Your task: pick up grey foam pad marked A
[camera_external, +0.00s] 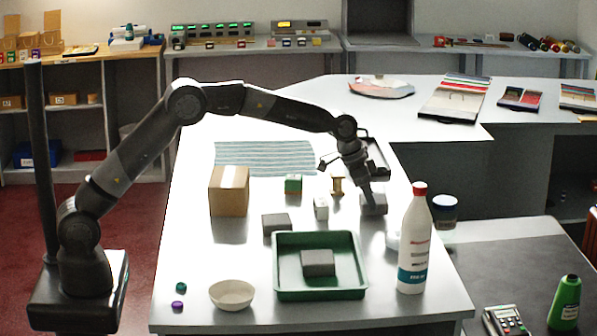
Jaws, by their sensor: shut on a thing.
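My gripper (371,190) points down at the right side of the white counter, shut on a grey foam pad (374,208). The pad is at or just above the counter top; I cannot tell if it is lifted. A second grey pad (276,223) lies on the counter left of centre. A third grey pad (318,263) lies inside the green tray (284,283). No letter can be read on any of these pads, so I cannot tell which is marked A.
A white bottle with a red cap (415,245) stands close in front of my gripper. A cardboard box (229,192), a small green-and-red block (293,184), a wooden spool (337,184), a small white block (321,209) and a bowl (232,294) also stand on the counter.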

